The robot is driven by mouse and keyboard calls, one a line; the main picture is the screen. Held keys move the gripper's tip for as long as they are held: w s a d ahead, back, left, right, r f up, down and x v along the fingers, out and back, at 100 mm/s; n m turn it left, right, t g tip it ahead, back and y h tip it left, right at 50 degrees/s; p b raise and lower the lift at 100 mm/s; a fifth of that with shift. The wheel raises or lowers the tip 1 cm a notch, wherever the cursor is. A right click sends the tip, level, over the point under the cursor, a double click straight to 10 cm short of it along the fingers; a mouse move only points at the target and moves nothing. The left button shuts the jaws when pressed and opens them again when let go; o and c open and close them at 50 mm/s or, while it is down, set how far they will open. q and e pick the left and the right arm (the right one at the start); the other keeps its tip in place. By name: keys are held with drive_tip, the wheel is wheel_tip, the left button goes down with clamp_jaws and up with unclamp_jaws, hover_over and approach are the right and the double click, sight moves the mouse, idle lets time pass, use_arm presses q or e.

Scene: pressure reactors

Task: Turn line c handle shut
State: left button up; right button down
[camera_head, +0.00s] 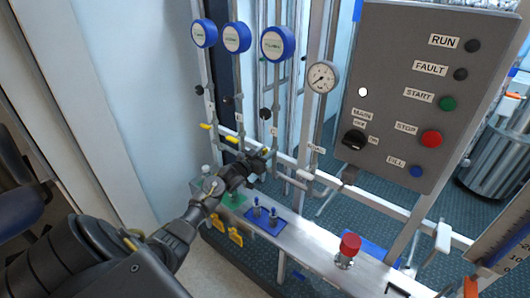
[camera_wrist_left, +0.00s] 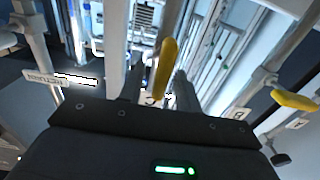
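Three lines stand on the frame, each with a round blue-rimmed gauge and a yellow handle. The handle nearest my left gripper (camera_head: 258,162) is the third line's yellow handle (camera_head: 265,152), partly hidden by the gripper in the head view. In the left wrist view, a yellow handle (camera_wrist_left: 165,68) points toward the camera, in line with the gap between the two dark fingers (camera_wrist_left: 158,92). The fingers look apart; whether they touch the handle cannot be told. Another yellow handle (camera_wrist_left: 296,101) shows at the right. My right gripper is in neither view.
A grey control panel (camera_head: 392,105) with buttons stands at the right. A pressure gauge (camera_head: 323,77) is on a pipe beside it. Below are a bench (camera_head: 318,245), a blue plate with fittings (camera_head: 262,220) and a red knob (camera_head: 350,244). A RETURN label (camera_wrist_left: 45,78) hangs at left.

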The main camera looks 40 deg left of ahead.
use_arm(q)
drive_tip(key=shift+c, duration=0.2)
clamp_jaws()
drive_tip(key=shift+d+m, duration=0.1)
drive_tip(key=shift+m, duration=0.2)
drive_tip(key=m+b, duration=0.1)
drive_tip(key=m, duration=0.2)
drive_tip(key=m+b, duration=0.1)
drive_tip(key=shift+d+f+m+b, duration=0.2)
drive_tip(key=shift+d+m+b, duration=0.05)
drive_tip(key=shift+m+b, duration=0.05)
drive_tip(key=shift+d+f+m+b, duration=0.2)
drive_tip(key=shift+m+b, duration=0.95)
drive_tip(key=shift+m, duration=0.95)
drive_tip(key=shift+d+f+m+b, duration=0.2)
drive_tip(key=shift+m+b, duration=1)
drive_tip(key=shift+m, duration=0.9)
drive_tip(key=shift+d+f+m+b, duration=0.1)
drive_tip(key=shift+f+m+b, duration=0.15)
drive_tip(key=shift+m+b, duration=1.4)
drive_tip(key=shift+m+p, duration=0.45)
drive_tip(key=shift+m, duration=0.2)
